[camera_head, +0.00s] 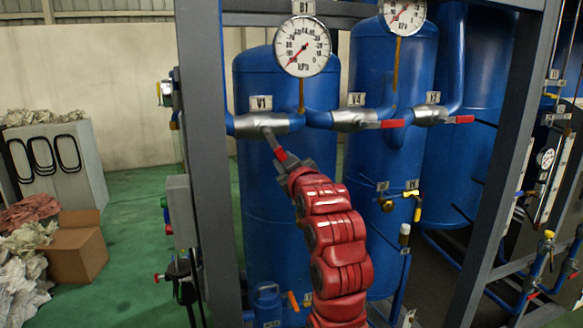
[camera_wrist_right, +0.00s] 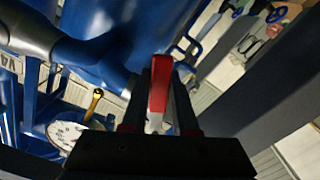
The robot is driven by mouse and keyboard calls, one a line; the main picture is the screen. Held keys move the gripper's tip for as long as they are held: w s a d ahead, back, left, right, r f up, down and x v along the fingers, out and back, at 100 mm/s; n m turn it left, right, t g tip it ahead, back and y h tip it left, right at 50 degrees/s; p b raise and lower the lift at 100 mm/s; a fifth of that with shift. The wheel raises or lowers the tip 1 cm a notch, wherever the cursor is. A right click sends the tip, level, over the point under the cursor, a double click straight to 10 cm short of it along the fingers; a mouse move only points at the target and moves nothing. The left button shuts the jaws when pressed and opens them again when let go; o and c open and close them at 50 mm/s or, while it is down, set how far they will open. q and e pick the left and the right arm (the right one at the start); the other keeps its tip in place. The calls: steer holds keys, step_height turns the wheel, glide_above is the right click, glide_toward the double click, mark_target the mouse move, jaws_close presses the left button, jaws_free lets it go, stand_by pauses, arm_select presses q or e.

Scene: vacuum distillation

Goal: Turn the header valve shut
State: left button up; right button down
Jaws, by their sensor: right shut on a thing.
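The valve labelled V1 (camera_head: 262,124) sits on the blue header pipe below the left gauge. Its lever (camera_head: 271,142) slants down to the right and ends in a red grip (camera_head: 280,156). My right gripper (camera_head: 284,161), at the end of the red arm, is shut on this grip. In the right wrist view the red grip (camera_wrist_right: 159,88) lies between the two dark fingers of my right gripper (camera_wrist_right: 160,100). My left gripper is not in view.
Valve V4 (camera_head: 352,120) and another valve (camera_head: 431,116) to its right have level red levers. Round gauges (camera_head: 302,46) stand above the pipe. Blue tanks (camera_head: 268,195) are behind. A grey frame post (camera_head: 205,150) stands left. A cardboard box (camera_head: 78,245) is on the green floor.

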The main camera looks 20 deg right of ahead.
steer(key=shift+a+f+m+b, duration=0.2)
steer(key=shift+a+m+b, duration=0.2)
steer(key=shift+a+m, duration=0.4)
steer(key=shift+a+f+m+b, duration=0.15)
steer(key=shift+a+m+b, duration=0.35)
steer(key=shift+m, duration=0.65)
steer(key=shift+a+f+m+b, duration=0.2)
steer(key=shift+a+m+b, duration=0.15)
steer(key=shift+a+m, duration=0.45)
steer(key=shift+d, duration=0.15)
steer(key=c, duration=0.7)
jaws_free()
steer(key=shift+s, duration=0.2)
